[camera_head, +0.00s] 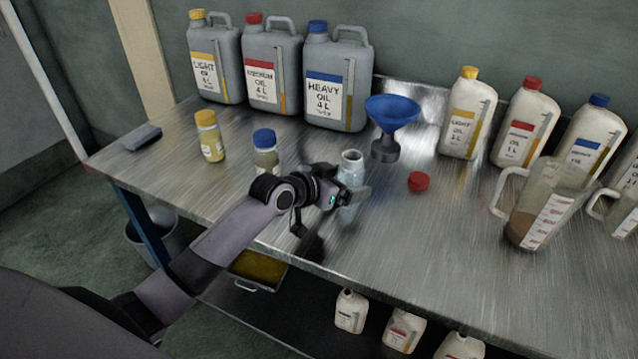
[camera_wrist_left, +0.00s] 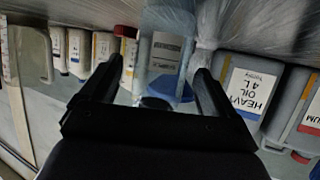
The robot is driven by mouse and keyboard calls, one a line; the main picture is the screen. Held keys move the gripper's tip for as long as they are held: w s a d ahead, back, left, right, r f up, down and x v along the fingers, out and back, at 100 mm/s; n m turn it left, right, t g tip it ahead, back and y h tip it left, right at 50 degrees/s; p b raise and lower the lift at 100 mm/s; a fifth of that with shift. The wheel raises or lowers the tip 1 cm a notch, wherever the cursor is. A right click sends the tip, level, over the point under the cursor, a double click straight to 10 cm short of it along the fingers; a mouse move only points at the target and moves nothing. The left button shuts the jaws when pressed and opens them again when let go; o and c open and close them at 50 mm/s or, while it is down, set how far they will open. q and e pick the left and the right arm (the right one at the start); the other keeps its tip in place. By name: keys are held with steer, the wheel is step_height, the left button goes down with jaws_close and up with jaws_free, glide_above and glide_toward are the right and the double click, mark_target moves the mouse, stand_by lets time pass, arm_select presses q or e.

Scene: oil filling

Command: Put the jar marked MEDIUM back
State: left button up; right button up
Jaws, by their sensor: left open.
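A clear, uncapped jar (camera_head: 351,168) stands upright on the metal bench near its front edge. In the wrist view the jar (camera_wrist_left: 168,55) has a white label too blurred to read surely. My left gripper (camera_head: 350,196) is open at the jar, with its fingers on either side of it; the fingers also show in the wrist view (camera_wrist_left: 160,72). Contact cannot be told. A loose red cap (camera_head: 418,181) lies to the right of the jar. A yellow-capped jar (camera_head: 210,140) and a blue-capped jar (camera_head: 266,160) stand to the left. My right gripper is out of view.
Three grey canisters (camera_head: 270,75) stand at the back left. A blue funnel (camera_head: 391,115) stands behind the jar. White oil jugs (camera_head: 468,115) line the back right, with a measuring jug (camera_head: 540,205) of brown liquid before them. The front middle of the bench is clear.

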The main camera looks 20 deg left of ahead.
arm_select(q)
steer(key=v, duration=1)
steer(key=shift+p, duration=0.3)
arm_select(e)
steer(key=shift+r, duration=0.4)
arm_select(q)
steer(key=shift+f, duration=0.1)
